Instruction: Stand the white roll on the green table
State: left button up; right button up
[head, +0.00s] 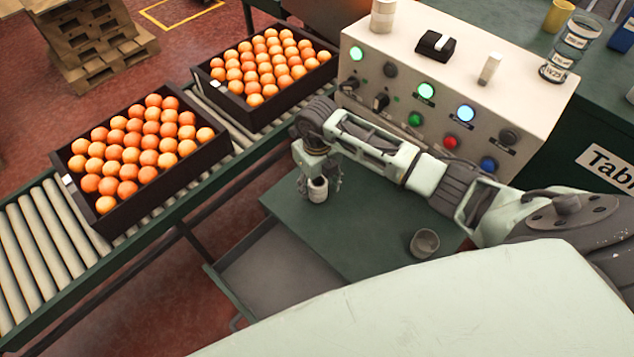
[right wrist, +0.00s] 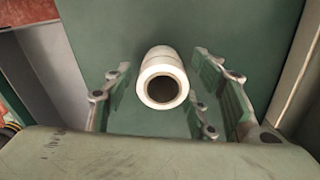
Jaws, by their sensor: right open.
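The white roll (head: 318,189) stands upright on the green table (head: 330,238), near its back left part. It also shows in the right wrist view (right wrist: 163,82), seen from above with its dark core facing the camera. My right gripper (head: 318,182) is over the roll with its fingers pointing down. In the right wrist view its open fingers lie on either side of the roll, with a gap on each side. My left gripper is not in view.
A grey cup (head: 424,243) stands on the green table to the right. A control panel (head: 520,115) with buttons rises behind. A conveyor (head: 45,235) carries two crates of oranges (head: 215,150) (head: 200,75) at left. The table between roll and cup is clear.

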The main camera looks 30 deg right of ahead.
aim_at(317, 182)
notch_tip(317, 182, up, 12)
dwell(0.4)
dwell(0.4)
